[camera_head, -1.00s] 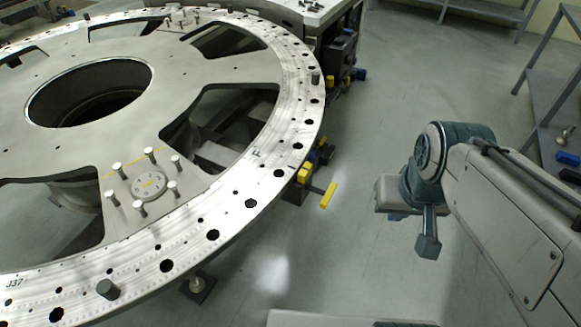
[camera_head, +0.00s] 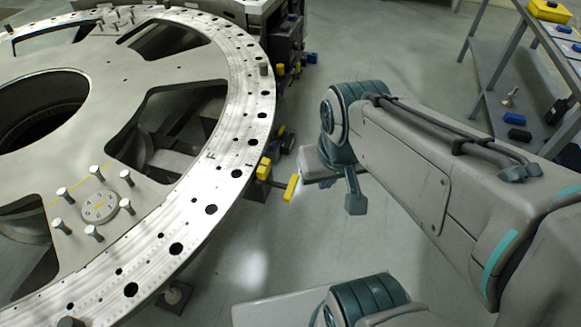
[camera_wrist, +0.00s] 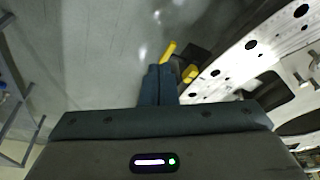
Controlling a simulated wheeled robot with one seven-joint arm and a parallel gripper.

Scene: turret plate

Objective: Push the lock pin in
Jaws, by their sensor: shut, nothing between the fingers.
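The turret plate (camera_head: 195,210) is a large pale metal ring with holes along its rim. At its right edge, below the rim, a yellow bar handle (camera_head: 291,187) sticks out on a dark rod from a yellow block (camera_head: 263,170); this looks like the lock pin. The rod's inner end is hidden. My gripper (camera_head: 355,203) hangs to the right of the handle, apart from it, with its fingers together and nothing between them. In the wrist view my gripper's fingertips (camera_wrist: 160,70) are just below the yellow handle (camera_wrist: 168,50) in the picture; the yellow block (camera_wrist: 190,73) is beside it.
Several upright pegs surround a round dial (camera_head: 100,207) on the plate. A second yellow and dark fixture (camera_head: 281,70) is farther back along the rim. A grey shelf rack (camera_head: 490,75) holds yellow and blue items at right. The floor between is clear.

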